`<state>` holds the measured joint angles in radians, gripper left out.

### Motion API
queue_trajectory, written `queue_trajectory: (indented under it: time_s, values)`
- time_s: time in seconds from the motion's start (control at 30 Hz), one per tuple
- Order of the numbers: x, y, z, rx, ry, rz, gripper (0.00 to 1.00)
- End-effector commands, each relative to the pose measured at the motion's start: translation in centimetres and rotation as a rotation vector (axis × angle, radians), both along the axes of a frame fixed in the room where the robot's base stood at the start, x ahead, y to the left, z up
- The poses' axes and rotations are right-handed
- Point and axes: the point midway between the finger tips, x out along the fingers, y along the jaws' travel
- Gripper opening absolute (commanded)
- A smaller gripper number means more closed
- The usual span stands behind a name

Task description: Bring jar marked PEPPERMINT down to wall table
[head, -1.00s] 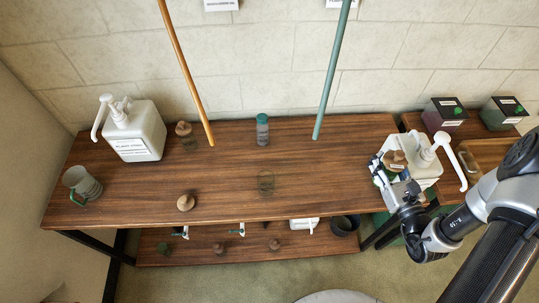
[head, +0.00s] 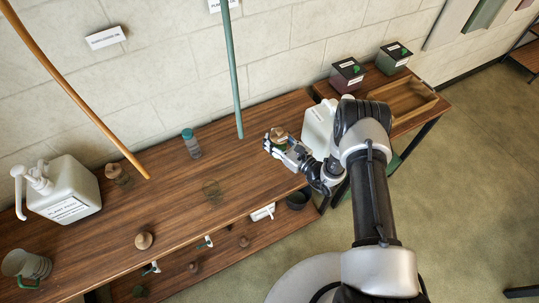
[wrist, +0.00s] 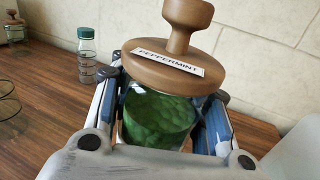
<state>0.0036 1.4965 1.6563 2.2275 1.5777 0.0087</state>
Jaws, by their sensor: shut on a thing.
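The jar marked PEPPERMINT (wrist: 156,116) is clear glass with green contents, a wide wooden lid and a knob; its label faces my wrist camera. It stands upright between the fingers of my gripper (wrist: 160,125), which is shut on it. In the head view the jar's lid (head: 279,134) shows over my gripper (head: 285,147), near the right end of the long wooden table (head: 165,190) along the wall. The jar's base is hidden by my gripper, so I cannot tell whether it touches the tabletop.
A white pump jug (head: 318,128) stands just right of the jar. Orange (head: 75,90) and green (head: 231,70) poles hang over the table. A smaller table (head: 428,112) holds dark boxes.

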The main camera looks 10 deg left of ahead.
Motion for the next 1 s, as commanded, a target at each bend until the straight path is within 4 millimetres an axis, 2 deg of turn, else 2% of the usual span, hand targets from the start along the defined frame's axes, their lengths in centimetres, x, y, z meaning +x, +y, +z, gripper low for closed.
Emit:
queue_trajectory:
  time_s: [0.03, 0.2, 0.47, 0.63, 0.73, 1.0]
  values:
    - [0.0, 0.0, -1.7, 0.001, -0.001, 0.0, 0.0]
    - [0.0, 0.0, -5.5, 0.0, -0.001, 0.0, 0.0]
    - [0.0, 0.0, -7.9, 0.0, -0.001, 0.0, 0.0]
    - [0.0, 0.0, -10.4, 0.002, -0.001, 0.0, 0.0]
    - [0.0, 0.0, -11.0, 0.001, -0.003, 0.0, 0.0]
    - [0.1, 0.0, -11.0, 0.0, -0.003, 0.0, 0.0]
